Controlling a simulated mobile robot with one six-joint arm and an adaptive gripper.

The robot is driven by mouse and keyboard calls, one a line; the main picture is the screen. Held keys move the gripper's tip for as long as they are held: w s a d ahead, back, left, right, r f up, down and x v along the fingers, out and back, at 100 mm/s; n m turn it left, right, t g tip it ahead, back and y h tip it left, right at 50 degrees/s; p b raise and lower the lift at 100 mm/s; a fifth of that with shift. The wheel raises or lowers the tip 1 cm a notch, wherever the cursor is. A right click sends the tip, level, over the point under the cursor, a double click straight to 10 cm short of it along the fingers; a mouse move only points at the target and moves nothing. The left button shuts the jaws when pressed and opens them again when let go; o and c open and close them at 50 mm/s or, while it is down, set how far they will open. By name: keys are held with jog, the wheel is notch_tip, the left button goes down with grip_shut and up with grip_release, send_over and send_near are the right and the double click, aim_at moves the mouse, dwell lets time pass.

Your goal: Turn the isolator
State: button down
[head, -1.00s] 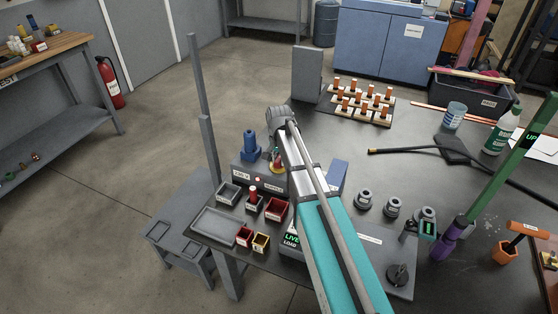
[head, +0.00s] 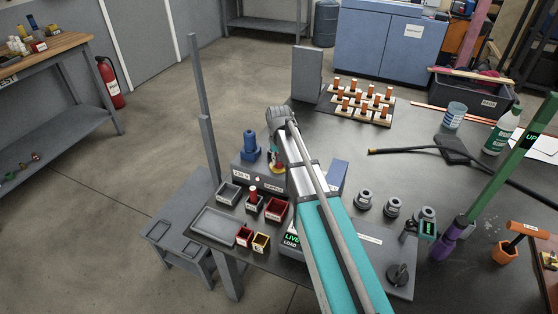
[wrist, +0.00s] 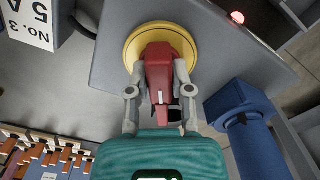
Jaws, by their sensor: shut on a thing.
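The isolator is a red handle (wrist: 158,75) on a round yellow base (wrist: 185,38), mounted on a grey panel (wrist: 110,45) in the wrist view. My gripper (wrist: 160,88) is shut on the red handle, with one finger on each side of it. In the head view my arm reaches over the bench and hides most of the isolator; only a bit of its yellow and red (head: 275,166) shows beside the arm.
A blue fitting (head: 250,145) stands close to the isolator; it also shows in the wrist view (wrist: 240,118). A red lamp (wrist: 237,17) is on the panel. Small bins (head: 276,209) and a grey tray (head: 213,226) lie in front.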

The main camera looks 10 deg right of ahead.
jog(key=n, duration=0.6)
jog(key=shift+n, duration=0.3)
jog(key=n, duration=0.5)
jog(key=shift+s, duration=0.1)
jog(key=c, duration=0.5)
grip_release()
